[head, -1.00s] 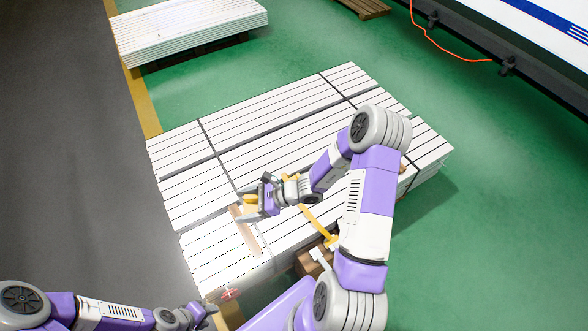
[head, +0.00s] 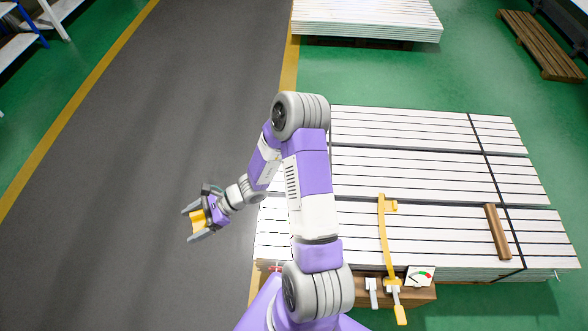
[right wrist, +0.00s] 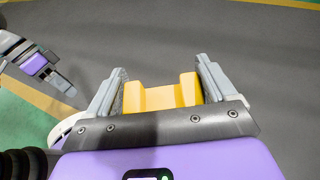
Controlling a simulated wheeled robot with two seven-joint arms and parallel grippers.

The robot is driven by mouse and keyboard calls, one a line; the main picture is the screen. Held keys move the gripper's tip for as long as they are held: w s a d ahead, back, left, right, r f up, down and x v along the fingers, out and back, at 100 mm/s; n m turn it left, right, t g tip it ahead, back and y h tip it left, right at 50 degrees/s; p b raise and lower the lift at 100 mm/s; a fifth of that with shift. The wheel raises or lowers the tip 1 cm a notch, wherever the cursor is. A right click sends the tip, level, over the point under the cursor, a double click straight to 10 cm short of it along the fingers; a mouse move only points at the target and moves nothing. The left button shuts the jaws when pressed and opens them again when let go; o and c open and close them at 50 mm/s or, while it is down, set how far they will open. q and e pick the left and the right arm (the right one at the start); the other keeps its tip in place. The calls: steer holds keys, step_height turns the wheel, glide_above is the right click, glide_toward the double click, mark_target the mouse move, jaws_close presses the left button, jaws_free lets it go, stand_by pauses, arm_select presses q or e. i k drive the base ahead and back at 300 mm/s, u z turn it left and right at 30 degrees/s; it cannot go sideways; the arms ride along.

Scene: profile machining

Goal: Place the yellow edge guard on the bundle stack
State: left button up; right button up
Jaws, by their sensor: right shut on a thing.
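The yellow edge guard (head: 197,221) is between the fingers of my right gripper (head: 197,222), which is shut on it. In the right wrist view the guard (right wrist: 160,96) shows as a stepped yellow block between both fingers. The gripper holds it over the grey floor, left of and apart from the bundle stack. The bundle stack (head: 400,158) is layers of white profiles with dark straps, at the right of the head view; my right arm hides part of its left side. My left gripper (right wrist: 60,82) shows only at the left of the right wrist view; its opening is unclear.
A brown wooden strip (head: 498,232) and a long yellow tool (head: 386,235) lie on the stack. A brown box (head: 415,293) with tools stands at its near edge. Another white stack (head: 365,18) and a wooden pallet (head: 540,43) are behind. The grey floor (head: 150,120) at left is clear.

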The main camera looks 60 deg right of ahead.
mark_target(447, 235)
steer(key=u, duration=0.3)
steer(key=k, duration=2.95)
steer(key=z, duration=1.3)
steer(key=i, duration=1.05)
